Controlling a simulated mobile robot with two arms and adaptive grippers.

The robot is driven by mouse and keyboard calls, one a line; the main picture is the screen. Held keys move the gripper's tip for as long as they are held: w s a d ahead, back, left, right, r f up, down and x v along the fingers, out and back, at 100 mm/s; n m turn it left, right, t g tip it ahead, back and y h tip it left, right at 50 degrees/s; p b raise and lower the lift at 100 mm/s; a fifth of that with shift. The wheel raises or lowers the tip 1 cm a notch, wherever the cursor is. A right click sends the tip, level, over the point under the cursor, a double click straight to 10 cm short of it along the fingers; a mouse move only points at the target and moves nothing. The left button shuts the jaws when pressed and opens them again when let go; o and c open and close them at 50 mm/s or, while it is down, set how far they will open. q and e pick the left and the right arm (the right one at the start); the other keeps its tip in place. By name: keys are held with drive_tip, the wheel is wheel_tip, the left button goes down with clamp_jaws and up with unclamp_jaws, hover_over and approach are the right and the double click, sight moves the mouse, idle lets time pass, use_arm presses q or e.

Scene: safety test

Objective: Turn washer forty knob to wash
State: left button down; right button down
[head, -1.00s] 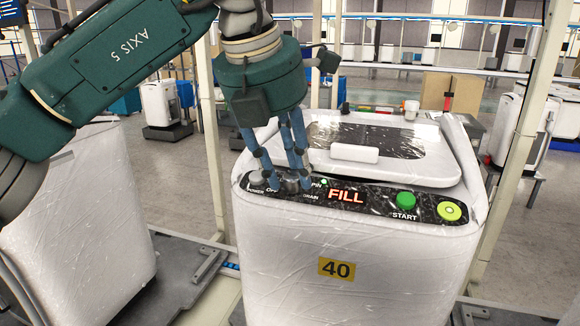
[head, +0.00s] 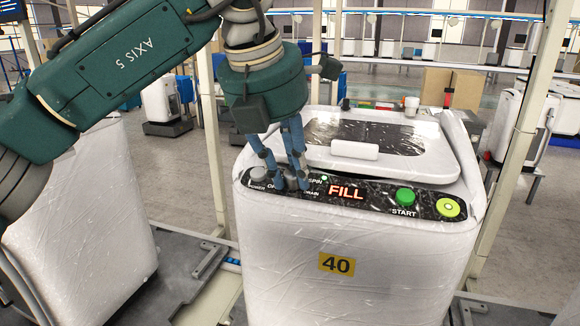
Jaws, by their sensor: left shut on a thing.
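The washer (head: 345,255) marked 40 stands upright in front of me, white and wrapped in clear film. Its black control panel (head: 375,195) shows FILL in red, a green START button (head: 405,196) and a yellow-green button (head: 448,207). A grey knob (head: 259,175) sits at the panel's left end by the word POWER. My left gripper (head: 290,184) points down at the panel, its blue fingers shut around the dark selector knob between the OFF, SPIN and DRAIN labels. The fingers hide most of that knob, so its pointer cannot be read. My right gripper is not in view.
Another wrapped white washer (head: 90,220) stands at the left. A pale post (head: 510,150) rises at the right of washer 40. A white cup (head: 411,106) and small items lie behind its lid (head: 375,150).

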use_arm(q)
drive_tip(key=m+p, duration=0.1)
drive_tip(key=m, duration=0.1)
drive_tip(key=m+p, duration=0.1)
drive_tip(key=m, duration=0.2)
drive_tip(key=shift+r+m+g+p, duration=0.2)
drive_tip(key=shift+m+g+p, duration=0.1)
drive_tip(key=shift+p, duration=0.1)
drive_tip(key=m+p, duration=0.1)
drive_tip(key=m, duration=0.2)
drive_tip(key=shift+w, duration=0.1)
drive_tip(key=shift+m+g+p, duration=0.3)
drive_tip(key=shift+m+p, duration=0.45)
drive_tip(key=shift+m, duration=0.45)
drive_tip(key=shift+f, duration=0.1)
drive_tip(key=c, duration=1.7)
unclamp_jaws()
drive_tip(key=shift+c, duration=0.2)
drive_tip(key=v, duration=1.2)
drive_tip(key=shift+d, duration=0.2)
